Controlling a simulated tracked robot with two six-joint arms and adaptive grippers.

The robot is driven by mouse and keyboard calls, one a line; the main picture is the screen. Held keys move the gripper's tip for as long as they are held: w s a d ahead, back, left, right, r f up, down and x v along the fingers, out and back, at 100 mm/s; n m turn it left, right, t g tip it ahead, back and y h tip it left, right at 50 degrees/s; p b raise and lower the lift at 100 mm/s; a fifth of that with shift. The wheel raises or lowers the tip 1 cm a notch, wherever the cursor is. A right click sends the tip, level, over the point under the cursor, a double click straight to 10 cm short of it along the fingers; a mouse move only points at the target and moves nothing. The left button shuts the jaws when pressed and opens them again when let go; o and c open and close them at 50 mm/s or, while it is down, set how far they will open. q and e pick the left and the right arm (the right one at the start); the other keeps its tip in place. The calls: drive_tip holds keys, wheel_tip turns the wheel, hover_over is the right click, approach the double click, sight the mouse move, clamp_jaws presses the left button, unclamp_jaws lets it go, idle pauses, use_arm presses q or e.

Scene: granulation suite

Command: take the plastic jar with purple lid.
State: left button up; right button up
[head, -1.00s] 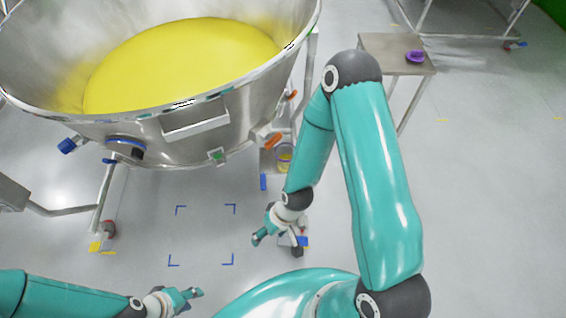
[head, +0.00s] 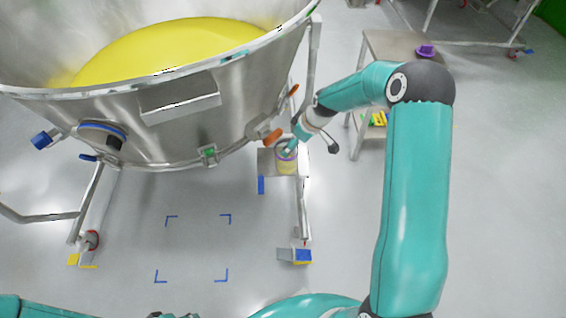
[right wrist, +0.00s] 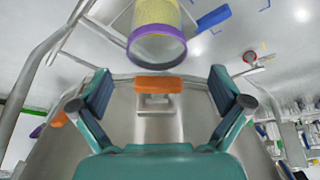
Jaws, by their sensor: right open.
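The plastic jar (head: 287,165), clear with yellow contents, stands on a small metal shelf beside the hopper's leg. In the right wrist view the jar (right wrist: 157,20) is at the top centre, its purple ring around a see-through greyish round face. My right gripper (head: 291,148) is at the jar's top in the head view and partly covers it. In the right wrist view my right gripper (right wrist: 160,95) is open, its two fingers apart, with the jar beyond them and nothing held. My left gripper (head: 176,315) barely shows at the bottom edge; its fingers are cut off.
The steel hopper (head: 180,130) with yellow powder fills the upper left. Its orange handle (head: 273,138) is close to my right gripper and shows between the fingers in the right wrist view (right wrist: 158,84). A purple object (head: 426,50) lies on a side table (head: 385,45).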

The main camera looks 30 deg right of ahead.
sight(288, 166)
drive_tip(key=x, duration=0.9)
drive_tip(key=shift+w+d+f+b, duration=0.2)
drive_tip(key=shift+w+f+b, duration=0.1)
drive_tip(key=shift+c, duration=0.3)
drive_tip(key=c, duration=1.1)
